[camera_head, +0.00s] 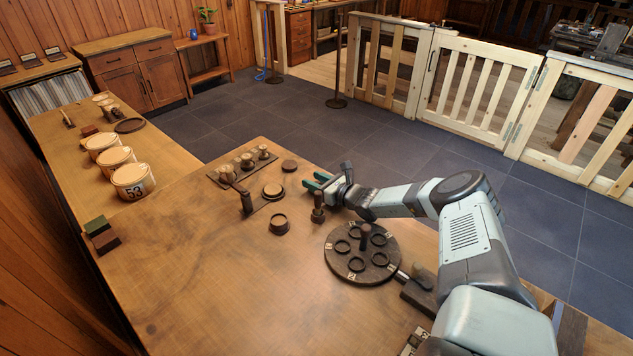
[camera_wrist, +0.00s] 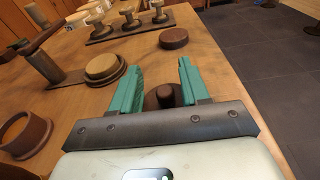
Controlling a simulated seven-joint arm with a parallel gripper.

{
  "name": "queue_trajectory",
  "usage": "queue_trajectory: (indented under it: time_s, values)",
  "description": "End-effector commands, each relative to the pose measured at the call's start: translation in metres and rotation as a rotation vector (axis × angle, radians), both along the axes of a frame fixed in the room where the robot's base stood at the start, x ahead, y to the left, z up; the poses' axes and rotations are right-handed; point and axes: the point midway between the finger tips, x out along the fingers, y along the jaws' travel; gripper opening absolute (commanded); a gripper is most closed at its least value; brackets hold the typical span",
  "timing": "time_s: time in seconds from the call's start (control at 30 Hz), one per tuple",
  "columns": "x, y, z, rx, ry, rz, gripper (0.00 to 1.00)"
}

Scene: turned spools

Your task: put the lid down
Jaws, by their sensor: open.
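My gripper (camera_head: 316,181) is open above the far right part of the table, its two green fingers apart with nothing held between them. In the wrist view a dark piece with a round knob (camera_wrist: 165,95) shows low between the fingers, partly hidden by the gripper body. A plain dark brown disc (camera_head: 289,165), which looks like a lid, lies flat on the table beyond the fingers; it also shows in the wrist view (camera_wrist: 173,38). A brown round cup (camera_head: 279,223) stands open on the table. I cannot tell for certain which piece is the lid.
A turntable (camera_head: 387,270) with several rings and a central post stands near my arm. A board with a post (camera_head: 245,200) and a pale-topped round piece (camera_head: 272,190) sits left of the gripper. A spool rack (camera_head: 226,180) lies behind.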

Motion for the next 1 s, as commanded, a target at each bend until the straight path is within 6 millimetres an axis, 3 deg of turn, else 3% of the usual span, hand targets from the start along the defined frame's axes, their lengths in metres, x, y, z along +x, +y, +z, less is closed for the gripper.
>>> queue_trajectory:
  time_s: [0.03, 0.17, 0.7, 1.0]
  values:
    - [-0.005, 0.000, -0.010, -0.009, 0.021, 0.000, 0.45]
    - [-0.005, 0.000, 0.000, -0.007, 0.021, 0.000, 0.45]
    - [-0.076, -0.075, 0.024, -0.005, 0.011, 0.000, 0.45]
    - [-0.086, -0.084, 0.026, -0.004, 0.010, 0.000, 0.45]
